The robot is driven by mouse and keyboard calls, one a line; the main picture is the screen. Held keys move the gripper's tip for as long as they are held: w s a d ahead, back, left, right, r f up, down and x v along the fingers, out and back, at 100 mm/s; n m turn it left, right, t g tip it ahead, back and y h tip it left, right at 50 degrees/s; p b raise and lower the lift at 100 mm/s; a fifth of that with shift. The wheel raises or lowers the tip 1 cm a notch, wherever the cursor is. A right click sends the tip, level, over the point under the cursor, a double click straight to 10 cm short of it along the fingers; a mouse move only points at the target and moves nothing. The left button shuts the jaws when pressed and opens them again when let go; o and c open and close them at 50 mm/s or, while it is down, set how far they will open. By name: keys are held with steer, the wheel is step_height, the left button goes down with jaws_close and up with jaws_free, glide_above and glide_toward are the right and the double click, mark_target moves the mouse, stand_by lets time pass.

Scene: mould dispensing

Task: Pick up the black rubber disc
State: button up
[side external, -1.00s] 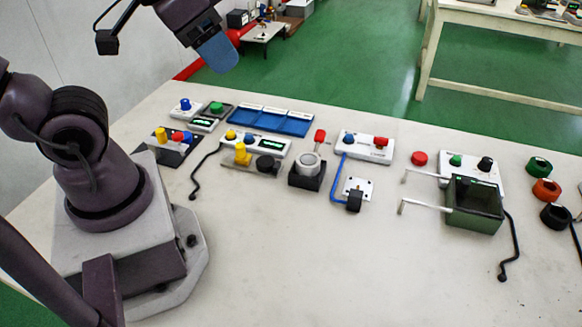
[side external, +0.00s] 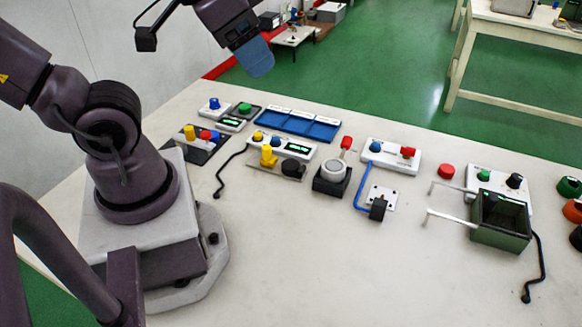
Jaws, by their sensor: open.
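A black round disc (side external: 291,168) lies on a grey plate (side external: 262,168), beside a yellow upright piece (side external: 267,156). I take it for the rubber disc, but its material cannot be told. My gripper (side external: 257,62) has blue fingers and hangs at the top of the view, high above the table and apart from the disc. It is open, with nothing seen in it; the gap between the fingers is hard to make out from this side.
A white display unit (side external: 285,146) stands right behind the disc, and a black block with a round metal top (side external: 332,180) to its right. A blue tray (side external: 298,124) lies further back. A green box (side external: 502,220) stands at the right.

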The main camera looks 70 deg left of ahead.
steer(key=shift+a, duration=0.1)
steer(key=m+g, duration=0.6)
steer(key=m, duration=0.3)
glide_above(291, 164)
step_height(291, 164, down, 22)
steer(key=r, duration=0.1)
steer(key=f, duration=0.7)
steer(key=shift+s+f, duration=0.3)
steer(key=shift+f, duration=0.1)
steer(key=shift+w+f, duration=0.15)
steer(key=shift+f, duration=1.25)
steer(key=shift+w+f, duration=0.1)
steer(key=shift+f, duration=1.3)
steer(key=c, duration=0.7)
